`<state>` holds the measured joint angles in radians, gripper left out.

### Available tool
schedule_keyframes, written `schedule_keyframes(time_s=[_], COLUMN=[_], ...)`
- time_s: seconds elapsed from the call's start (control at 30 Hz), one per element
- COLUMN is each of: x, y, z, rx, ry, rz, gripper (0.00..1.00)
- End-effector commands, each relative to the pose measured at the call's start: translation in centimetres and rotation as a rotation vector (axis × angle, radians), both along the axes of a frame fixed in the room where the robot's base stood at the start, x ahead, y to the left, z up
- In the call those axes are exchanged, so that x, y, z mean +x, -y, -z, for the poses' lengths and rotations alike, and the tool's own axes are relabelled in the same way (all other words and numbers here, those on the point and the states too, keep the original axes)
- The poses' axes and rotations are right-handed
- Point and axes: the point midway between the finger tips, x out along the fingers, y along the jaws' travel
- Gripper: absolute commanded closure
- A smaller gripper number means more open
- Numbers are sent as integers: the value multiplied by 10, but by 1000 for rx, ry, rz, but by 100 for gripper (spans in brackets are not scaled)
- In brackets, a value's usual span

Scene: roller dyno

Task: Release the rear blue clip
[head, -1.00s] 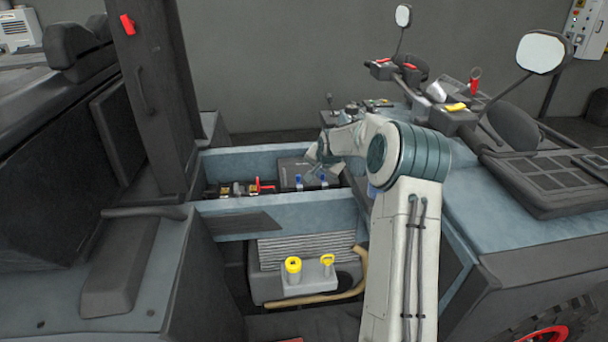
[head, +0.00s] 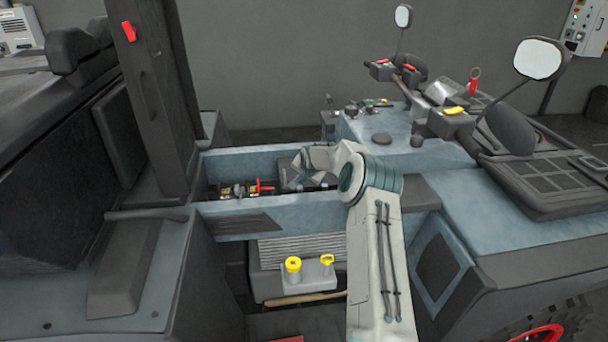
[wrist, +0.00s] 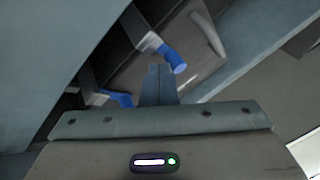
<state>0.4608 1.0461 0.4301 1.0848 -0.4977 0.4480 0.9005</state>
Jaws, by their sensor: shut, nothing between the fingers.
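Two blue clips show in the wrist view, along the edge of a dark box (wrist: 205,62). One blue clip (wrist: 173,59) is just past my fingertips, up and to the right; the other blue clip (wrist: 121,98) is lower left of them, partly hidden by my gripper's body. I cannot tell which is the rear one. My gripper (wrist: 159,68) is shut and empty, its tips close beside the upper clip; whether they touch is unclear. In the head view, my gripper (head: 294,180) is down inside the blue-grey bay and my wrist largely hides the clips and box.
The bay's front wall (head: 285,214) stands between my arm and the box. Left of my gripper are a red-handled part (head: 265,187) and brass-coloured fittings (head: 232,190). A dark pillar (head: 155,100) rises at left.

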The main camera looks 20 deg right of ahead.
Motion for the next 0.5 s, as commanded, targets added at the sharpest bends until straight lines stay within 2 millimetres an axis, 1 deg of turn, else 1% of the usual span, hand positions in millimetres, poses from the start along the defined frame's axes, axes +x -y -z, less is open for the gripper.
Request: schedule_keyframes(time_s=[0.37, 0.5], x=[1, 6], y=[0, 2], z=[0, 2], rx=[0, 0], ry=[1, 1], rz=[1, 2], gripper=[100, 100])
